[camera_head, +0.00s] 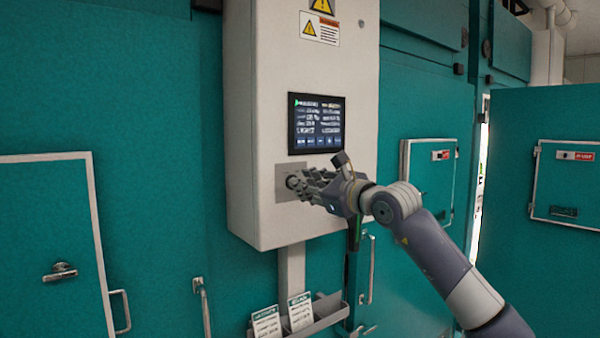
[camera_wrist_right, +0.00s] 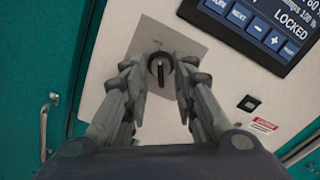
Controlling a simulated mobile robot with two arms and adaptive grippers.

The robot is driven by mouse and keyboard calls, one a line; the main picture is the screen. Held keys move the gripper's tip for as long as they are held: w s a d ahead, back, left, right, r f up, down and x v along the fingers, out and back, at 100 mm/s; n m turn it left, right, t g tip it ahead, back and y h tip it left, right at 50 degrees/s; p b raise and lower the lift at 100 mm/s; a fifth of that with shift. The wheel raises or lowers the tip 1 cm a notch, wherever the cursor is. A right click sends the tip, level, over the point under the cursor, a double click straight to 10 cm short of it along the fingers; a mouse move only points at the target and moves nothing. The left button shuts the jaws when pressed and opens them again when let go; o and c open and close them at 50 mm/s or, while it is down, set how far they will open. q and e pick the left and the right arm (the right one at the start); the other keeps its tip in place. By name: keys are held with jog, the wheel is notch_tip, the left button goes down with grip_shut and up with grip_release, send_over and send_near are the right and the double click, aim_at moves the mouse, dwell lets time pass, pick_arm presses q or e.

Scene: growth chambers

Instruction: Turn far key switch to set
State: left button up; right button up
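The key switch (camera_wrist_right: 160,68) is a dark round knob with a ridge on a grey metal plate (camera_wrist_right: 150,38) on the front of a white control box (camera_head: 255,130). My right gripper (camera_head: 305,186) is at the plate in the head view and hides most of the switch there. In the right wrist view its two fingers (camera_wrist_right: 162,85) stand apart on either side of the switch. Whether they touch it I cannot tell. The display (camera_head: 316,123) above the switch is lit; in the wrist view it reads "LOCKED". My left gripper is not in view.
Below the box is a rack (camera_head: 325,315) with leaflets (camera_head: 300,311). Teal chamber walls with hatches and handles (camera_head: 122,310) stand to both sides. A teal door (camera_head: 545,240) stands at the right.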

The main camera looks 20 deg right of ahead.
jog(key=shift+p+x, duration=0.4)
jog(key=shift+x, duration=0.65)
jog(key=shift+w+f, duration=0.1)
jog(key=shift+w, duration=0.3)
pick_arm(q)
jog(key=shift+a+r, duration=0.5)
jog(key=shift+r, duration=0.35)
pick_arm(e)
jog(key=shift+a, duration=0.1)
jog(key=shift+s, duration=0.1)
grip_shut()
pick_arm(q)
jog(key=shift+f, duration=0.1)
